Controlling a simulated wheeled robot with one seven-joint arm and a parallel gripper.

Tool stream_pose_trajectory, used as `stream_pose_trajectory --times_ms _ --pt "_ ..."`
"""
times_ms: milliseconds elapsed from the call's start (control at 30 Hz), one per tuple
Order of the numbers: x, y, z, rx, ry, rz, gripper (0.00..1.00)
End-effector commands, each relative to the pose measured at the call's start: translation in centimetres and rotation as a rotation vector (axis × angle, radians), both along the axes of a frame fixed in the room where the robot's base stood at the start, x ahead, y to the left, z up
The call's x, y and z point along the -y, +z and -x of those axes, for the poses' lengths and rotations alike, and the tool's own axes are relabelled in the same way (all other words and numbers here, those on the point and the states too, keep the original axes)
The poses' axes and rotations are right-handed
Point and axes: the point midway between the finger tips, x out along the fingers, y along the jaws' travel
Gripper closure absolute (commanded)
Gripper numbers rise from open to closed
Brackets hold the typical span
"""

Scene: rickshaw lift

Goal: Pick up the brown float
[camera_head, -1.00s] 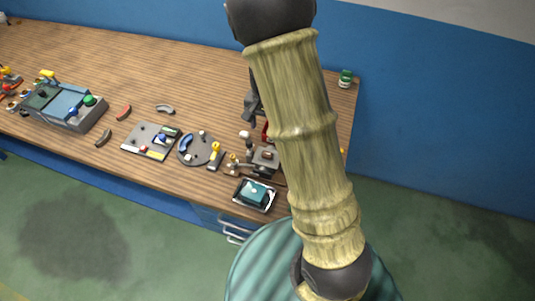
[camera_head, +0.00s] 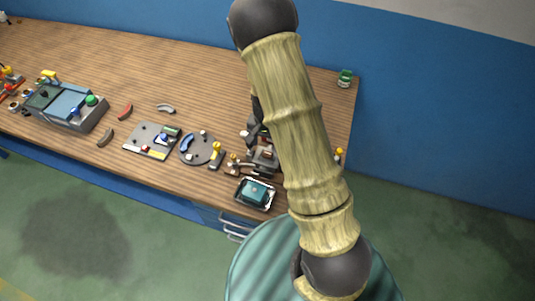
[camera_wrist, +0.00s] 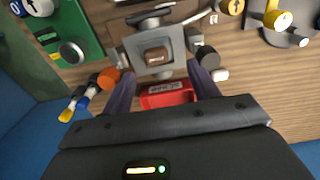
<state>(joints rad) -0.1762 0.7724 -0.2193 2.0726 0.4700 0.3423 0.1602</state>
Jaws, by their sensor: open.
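The brown float (camera_wrist: 156,57) is a small block with a faint label. It sits in the middle of a grey holder (camera_wrist: 175,42) in the wrist view. My gripper (camera_wrist: 160,71) is open, and its dark fingers reach toward the holder from below, one on each side. I cannot tell how far the fingertips are from the float. In the head view the grey device (camera_head: 264,157) stands near the table's right end, partly covered by my arm.
Close around the holder are an orange knob (camera_wrist: 108,78), a dark cylinder (camera_wrist: 207,57) and a green block with a knob (camera_wrist: 75,35). In the head view a black tray (camera_head: 254,194) lies at the wooden table's (camera_head: 200,75) front edge. The table's back is mostly clear.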

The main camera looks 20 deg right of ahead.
Motion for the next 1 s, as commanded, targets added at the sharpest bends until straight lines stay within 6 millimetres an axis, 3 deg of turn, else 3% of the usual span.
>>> stream_pose_trajectory --times_ms 400,933,1000 --pt "0.2 -4.4 0.7 -0.003 0.000 -0.001 0.40" --pt "0.2 -4.5 0.6 -0.001 -0.001 0.000 0.40" --pt "0.2 -4.4 0.6 -0.001 -0.001 0.000 0.52"
